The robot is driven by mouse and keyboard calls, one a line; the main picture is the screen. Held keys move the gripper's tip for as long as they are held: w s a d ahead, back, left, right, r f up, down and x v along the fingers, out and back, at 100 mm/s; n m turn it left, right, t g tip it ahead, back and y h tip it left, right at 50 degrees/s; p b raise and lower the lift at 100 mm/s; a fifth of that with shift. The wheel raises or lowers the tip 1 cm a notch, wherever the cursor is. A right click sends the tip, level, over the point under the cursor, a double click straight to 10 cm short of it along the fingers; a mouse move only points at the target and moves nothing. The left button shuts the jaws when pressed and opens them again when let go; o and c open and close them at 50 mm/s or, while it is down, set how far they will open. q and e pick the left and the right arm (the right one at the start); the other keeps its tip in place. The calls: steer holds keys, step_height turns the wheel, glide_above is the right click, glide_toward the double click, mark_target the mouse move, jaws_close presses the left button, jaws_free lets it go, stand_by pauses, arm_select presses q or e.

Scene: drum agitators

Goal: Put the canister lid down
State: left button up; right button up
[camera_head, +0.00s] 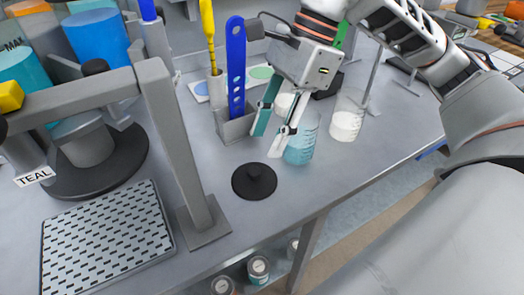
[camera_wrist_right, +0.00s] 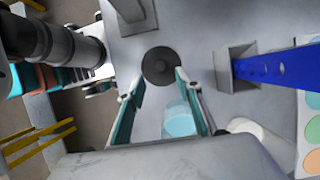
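The canister lid (camera_head: 254,181), a round black disc with a small knob, lies flat on the grey bench. My right gripper (camera_head: 267,143) is open and empty, its two teal-padded fingers apart, just behind and above the lid in the head view. In the right wrist view the lid (camera_wrist_right: 160,62) shows whole, at and beyond the tips of the open fingers (camera_wrist_right: 158,80). Nothing is between the fingers in the head view. My left gripper is not in view.
A beaker of blue liquid (camera_head: 301,148) stands close to the right fingers; a beaker of white contents (camera_head: 347,118) is further right. A holder (camera_head: 236,128) with a blue perforated strip is behind. A grey post (camera_head: 178,150) and perforated tray (camera_head: 105,240) are left.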

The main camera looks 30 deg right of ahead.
steer(key=shift+v, duration=2.4)
steer(key=shift+s+f, duration=0.1)
steer(key=shift+s, duration=0.05)
